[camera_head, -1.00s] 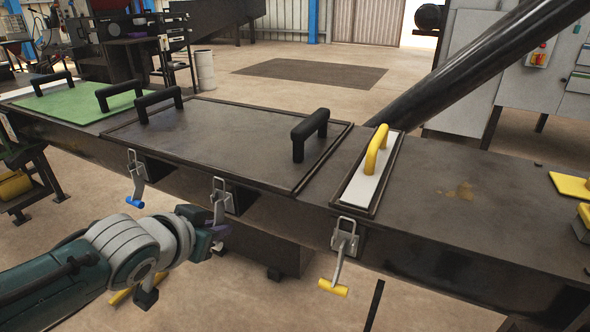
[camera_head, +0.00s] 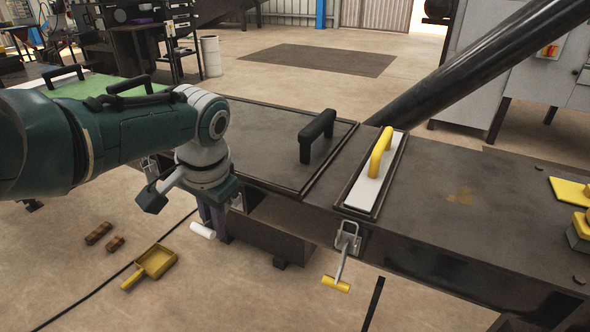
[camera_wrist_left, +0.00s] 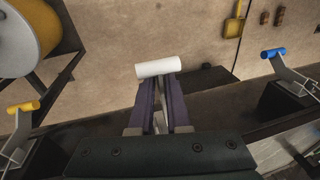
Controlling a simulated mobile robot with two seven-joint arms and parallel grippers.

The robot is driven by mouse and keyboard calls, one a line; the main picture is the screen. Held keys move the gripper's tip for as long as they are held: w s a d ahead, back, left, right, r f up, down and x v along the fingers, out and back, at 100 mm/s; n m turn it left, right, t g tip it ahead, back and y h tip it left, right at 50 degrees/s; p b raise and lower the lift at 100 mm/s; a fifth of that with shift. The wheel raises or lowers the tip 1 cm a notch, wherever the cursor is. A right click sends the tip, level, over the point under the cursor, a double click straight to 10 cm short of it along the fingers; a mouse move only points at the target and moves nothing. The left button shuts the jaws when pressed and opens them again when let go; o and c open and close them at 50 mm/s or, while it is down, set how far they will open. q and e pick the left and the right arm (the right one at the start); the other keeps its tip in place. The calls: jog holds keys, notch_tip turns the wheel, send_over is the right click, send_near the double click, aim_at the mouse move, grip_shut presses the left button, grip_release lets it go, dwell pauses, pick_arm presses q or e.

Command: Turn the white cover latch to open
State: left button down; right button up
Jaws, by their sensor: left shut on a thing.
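The white cover latch has a white cylindrical handle (camera_head: 202,231) that sticks out from the front of the bench, below the large dark cover (camera_head: 275,135). The handle also shows in the left wrist view (camera_wrist_left: 158,67), at the tips of the purple fingers. My left gripper (camera_head: 212,212) points down at the bench front and is shut on the latch. The fingers lie either side of its metal lever, just behind the white handle. The gripper hides most of the latch bracket in the head view. My right gripper is not in view.
A yellow-handled latch (camera_head: 336,284) hangs to the right on the bench front. A blue-handled latch (camera_wrist_left: 273,53) shows in the left wrist view. Black handles stand on the covers, and a yellow one (camera_head: 381,150) on the white panel. A yellow dustpan (camera_head: 155,262) lies on the floor.

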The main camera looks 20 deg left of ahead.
pick_arm(q)
jog(key=shift+s+g+b, duration=0.1)
jog(key=shift+g+b, duration=0.2)
jog(key=shift+g, duration=0.1)
jog(key=shift+r, duration=0.1)
jog(key=c, duration=0.9)
grip_release()
jog(key=shift+r, duration=0.1)
jog(key=shift+s+d+r+p, duration=0.1)
jog(key=shift+d+r+p, duration=0.2)
jog(key=shift+r+p, duration=1.1)
jog(key=shift+s+d+r+p, duration=0.1)
jog(key=shift+d+r+p, duration=0.2)
jog(key=shift+r+p, duration=1.15)
jog(key=shift+d+r+p, duration=0.3)
jog(key=shift+r+p, duration=0.5)
jog(key=shift+r, duration=1.15)
